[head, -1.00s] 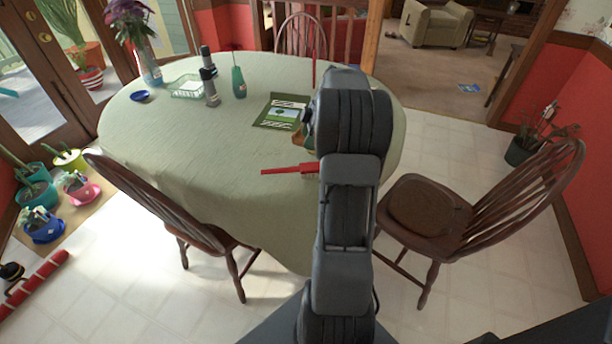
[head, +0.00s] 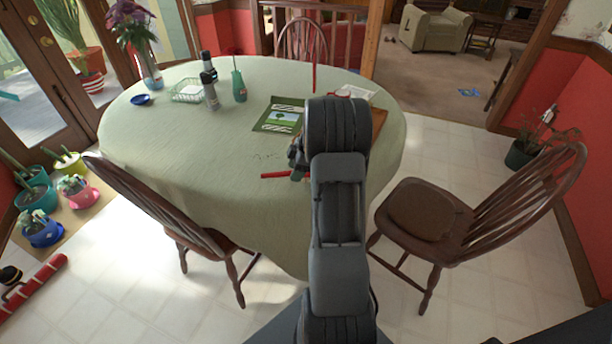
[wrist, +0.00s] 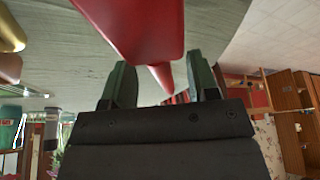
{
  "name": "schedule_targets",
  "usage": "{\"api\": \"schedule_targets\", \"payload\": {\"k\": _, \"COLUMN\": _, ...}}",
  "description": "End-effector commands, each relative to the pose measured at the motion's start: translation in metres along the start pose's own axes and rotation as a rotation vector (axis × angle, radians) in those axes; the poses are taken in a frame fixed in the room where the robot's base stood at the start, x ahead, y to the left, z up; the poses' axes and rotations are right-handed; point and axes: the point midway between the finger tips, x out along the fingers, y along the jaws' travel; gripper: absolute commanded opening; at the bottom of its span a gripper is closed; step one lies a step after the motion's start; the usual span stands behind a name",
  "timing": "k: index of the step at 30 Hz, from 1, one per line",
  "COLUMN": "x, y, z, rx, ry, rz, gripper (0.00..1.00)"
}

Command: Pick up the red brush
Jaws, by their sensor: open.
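The red brush (head: 274,175) lies on the pale green tablecloth near the front middle of the table. In the head view only its left end shows; my gripper and arm hide the rest. My gripper (head: 298,158) is low over the table at the brush. In the wrist view a red, handle-like length (wrist: 140,30), which looks like the brush, runs down between the two spread fingers of my gripper (wrist: 160,82). The fingers stand apart on either side of it. I cannot tell whether they touch it.
On the table (head: 190,130) a green picture book (head: 279,115) lies just behind my gripper. Wooden chairs flank the table.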

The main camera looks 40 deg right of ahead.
Motion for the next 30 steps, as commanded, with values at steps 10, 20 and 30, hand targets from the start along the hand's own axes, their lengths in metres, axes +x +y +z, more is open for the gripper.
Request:
{"api": "schedule_targets", "payload": {"k": 10, "x": 0.0135, "y": -0.0002, "z": -0.0002, "rx": -0.001, "ry": 0.0, "rz": 0.0, "gripper": 0.54}}
{"api": "schedule_targets", "payload": {"k": 20, "x": 0.0132, "y": -0.0002, "z": 0.0, "rx": 0.0, "ry": 0.0, "rz": 0.0, "gripper": 0.3}}
{"api": "schedule_targets", "payload": {"k": 30, "x": 0.0123, "y": 0.0, "z": -0.0003, "rx": 0.0, "ry": 0.0, "rz": 0.001, "gripper": 0.17}}
